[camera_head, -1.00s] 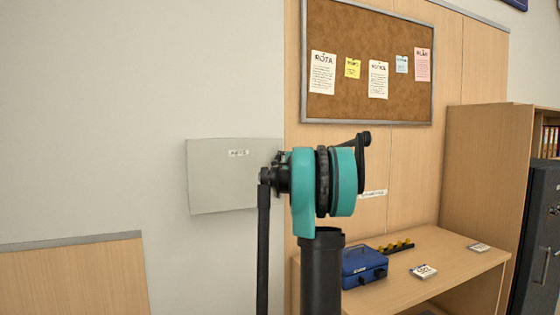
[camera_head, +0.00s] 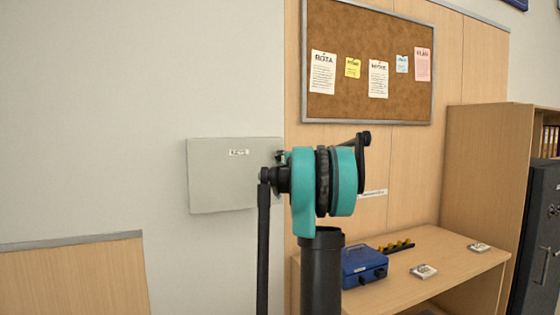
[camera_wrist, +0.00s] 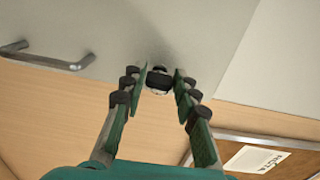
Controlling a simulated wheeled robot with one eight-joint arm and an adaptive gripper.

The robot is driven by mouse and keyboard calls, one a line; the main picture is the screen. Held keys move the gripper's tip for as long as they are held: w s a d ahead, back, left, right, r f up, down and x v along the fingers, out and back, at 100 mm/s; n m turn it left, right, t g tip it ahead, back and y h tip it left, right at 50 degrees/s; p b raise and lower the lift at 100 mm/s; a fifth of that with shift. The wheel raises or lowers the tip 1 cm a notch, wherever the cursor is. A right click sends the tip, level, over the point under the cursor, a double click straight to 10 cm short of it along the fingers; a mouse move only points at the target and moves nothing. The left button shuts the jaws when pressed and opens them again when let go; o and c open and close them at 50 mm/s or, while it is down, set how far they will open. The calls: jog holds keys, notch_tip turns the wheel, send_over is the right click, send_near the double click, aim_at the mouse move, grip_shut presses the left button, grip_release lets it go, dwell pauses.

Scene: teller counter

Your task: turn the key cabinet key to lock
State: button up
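The key cabinet (camera_head: 222,180) is a pale grey box on the wall, with a small label on its face. My arm covers its right edge in the head view. In the wrist view the cabinet face (camera_wrist: 200,40) fills the top. The key (camera_wrist: 158,80), with a dark head and a paler lower part, stands out from the face. My gripper (camera_wrist: 160,76) has its two fingers on either side of the key head, partly open, with only a thin gap at each side. Contact with the key is hard to tell. The gripper's fingers are hidden in the head view.
A metal bar handle (camera_wrist: 50,57) is left of the key in the wrist view. A corkboard (camera_head: 370,50) with pinned notes hangs right of the cabinet. Below, a wooden desk (camera_head: 450,262) holds a blue cash box (camera_head: 362,262) and small pads.

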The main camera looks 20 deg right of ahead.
jog(key=o, duration=0.3)
jog(key=s, duration=1.2)
jog(key=shift+d, duration=0.2)
